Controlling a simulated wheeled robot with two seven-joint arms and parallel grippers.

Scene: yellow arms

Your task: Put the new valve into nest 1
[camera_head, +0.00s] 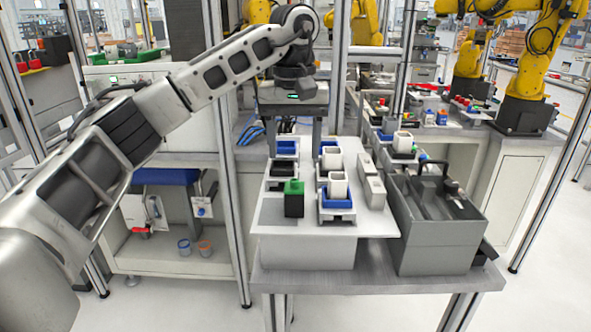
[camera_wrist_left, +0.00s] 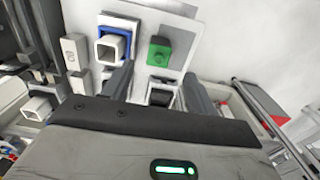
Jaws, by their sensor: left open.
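My left gripper (camera_head: 292,100) is above the back of the white board (camera_head: 270,216). In the left wrist view its two fingers (camera_wrist_left: 158,88) are apart with nothing held between them. A green-topped block (camera_head: 294,198) stands at the board's front left; it also shows beyond the fingers in the wrist view (camera_wrist_left: 159,51). A black nest (camera_head: 281,169) lies behind it. A white square part (camera_head: 337,186) stands in a blue nest (camera_head: 337,204) at the front right, with another white part (camera_head: 331,159) behind. I cannot tell which part is the valve or which nest is 1. My right gripper is out of view.
Blue nests (camera_head: 285,148) line the board's back. Grey bars (camera_head: 371,186) lie at its right edge. A grey bin (camera_head: 436,235) with a dark handle stands to the right. A frame post (camera_head: 228,160) rises left of the board.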

